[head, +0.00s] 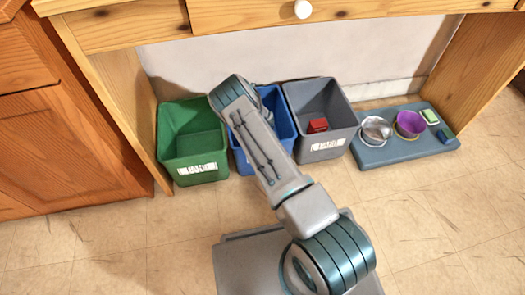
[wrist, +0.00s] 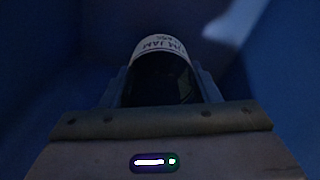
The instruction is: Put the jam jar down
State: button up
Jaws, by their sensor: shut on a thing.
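The jam jar (wrist: 160,65) shows in the wrist view, dark with a pale label that reads in part "JAM". My gripper (wrist: 160,95) is shut on it, with a finger at each side. Blue walls surround the jar and gripper in the wrist view, so they are inside the blue bin (head: 280,117). In the head view my arm reaches down over the blue bin and hides its middle, my gripper and the jar. Whether the jar touches the bin floor cannot be told.
A green bin (head: 192,145) stands left of the blue one. A grey bin (head: 322,125) with a red object (head: 317,126) inside stands right. Further right a blue-grey mat (head: 390,154) holds a metal bowl (head: 376,130), a purple bowl (head: 410,124) and small items. A wooden drawer front (head: 240,14) overhangs.

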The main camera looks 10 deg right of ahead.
jog(key=shift+f, duration=0.2)
jog(key=o, duration=1.1)
jog(key=shift+c, duration=0.2)
jog(key=shift+r, duration=0.1)
jog(key=shift+r+p, duration=0.5)
jog(key=shift+p, duration=0.05)
notch_tip(320, 180, up, 12)
jog(key=p, duration=0.4)
jog(key=shift+p, duration=0.3)
